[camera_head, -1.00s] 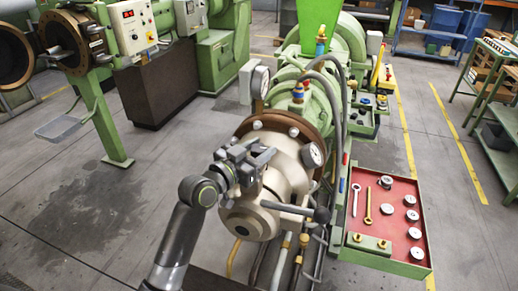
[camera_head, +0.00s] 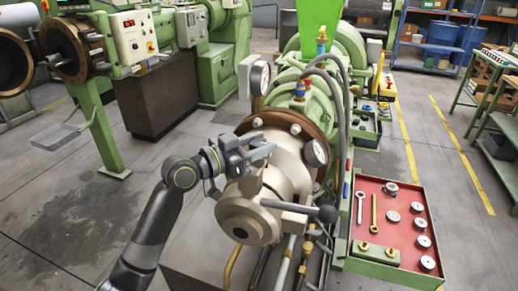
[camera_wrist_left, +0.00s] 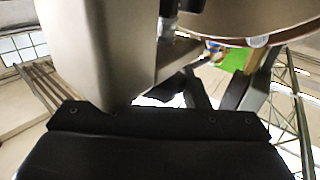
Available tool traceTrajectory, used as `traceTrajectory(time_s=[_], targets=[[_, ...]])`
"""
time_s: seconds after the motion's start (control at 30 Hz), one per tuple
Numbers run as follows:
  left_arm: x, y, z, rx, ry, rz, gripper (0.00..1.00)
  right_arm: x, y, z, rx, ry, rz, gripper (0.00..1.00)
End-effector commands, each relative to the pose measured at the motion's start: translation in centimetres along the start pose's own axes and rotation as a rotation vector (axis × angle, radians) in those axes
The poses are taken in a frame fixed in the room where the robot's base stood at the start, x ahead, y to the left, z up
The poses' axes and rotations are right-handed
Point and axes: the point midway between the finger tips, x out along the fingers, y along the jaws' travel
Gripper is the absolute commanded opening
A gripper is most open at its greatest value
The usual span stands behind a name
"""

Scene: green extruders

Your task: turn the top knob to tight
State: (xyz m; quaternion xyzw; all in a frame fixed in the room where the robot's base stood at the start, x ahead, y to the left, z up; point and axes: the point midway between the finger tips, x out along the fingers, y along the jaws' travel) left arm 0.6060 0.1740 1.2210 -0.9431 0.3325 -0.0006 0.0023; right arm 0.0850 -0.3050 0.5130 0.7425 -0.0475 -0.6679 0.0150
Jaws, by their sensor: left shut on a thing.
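The cream extruder head (camera_head: 277,185) stands mid-picture in the head view, bolted to a brown flange (camera_head: 298,124). My left gripper (camera_head: 258,155) is at the upper left of this head, its fingers pointing right. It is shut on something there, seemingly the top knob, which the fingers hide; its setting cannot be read. A lever with a dark ball end (camera_head: 327,214) sticks out to the right, clear of the gripper. In the left wrist view a beige block (camera_wrist_left: 95,50) and a dark grey cylinder (camera_wrist_left: 168,22) are close to the dark gripper body. My right gripper is out of view.
Hoses (camera_head: 345,125) run along the machine. A red tray (camera_head: 378,225) with tools and round parts stands right. The floor (camera_head: 75,190) on the left is open.

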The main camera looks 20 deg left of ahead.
Motion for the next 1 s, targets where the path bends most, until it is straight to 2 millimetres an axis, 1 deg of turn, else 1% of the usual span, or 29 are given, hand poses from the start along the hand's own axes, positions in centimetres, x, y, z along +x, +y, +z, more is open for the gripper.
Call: traceTrajectory(time_s=[0.17, 0.2, 0.37, 0.63, 0.73, 0.87, 1.0], targets=[[0.0, 0.0, 0.0, -0.002, -0.001, 0.000, 0.19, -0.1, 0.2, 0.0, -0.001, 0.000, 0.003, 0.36], [0.0, 0.0, 0.0, -0.002, -0.001, 0.000, 0.43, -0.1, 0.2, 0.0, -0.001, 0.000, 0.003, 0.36], [0.0, 0.0, 0.0, -0.002, -0.001, 0.000, 0.63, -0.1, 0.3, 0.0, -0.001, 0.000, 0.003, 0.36], [0.0, 0.0, 0.0, -0.002, -0.001, 0.000, 0.63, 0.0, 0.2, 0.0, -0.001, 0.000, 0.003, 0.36], [-0.4, 0.0, 0.1, -0.001, -0.002, -0.001, 0.63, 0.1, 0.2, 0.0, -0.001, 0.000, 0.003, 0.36], [-1.7, -0.1, 0.3, 0.002, -0.003, -0.003, 0.63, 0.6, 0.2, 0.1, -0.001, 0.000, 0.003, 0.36], [-3.8, -0.1, 0.3, 0.004, -0.003, -0.003, 0.63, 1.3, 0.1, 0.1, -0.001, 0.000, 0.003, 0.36]])
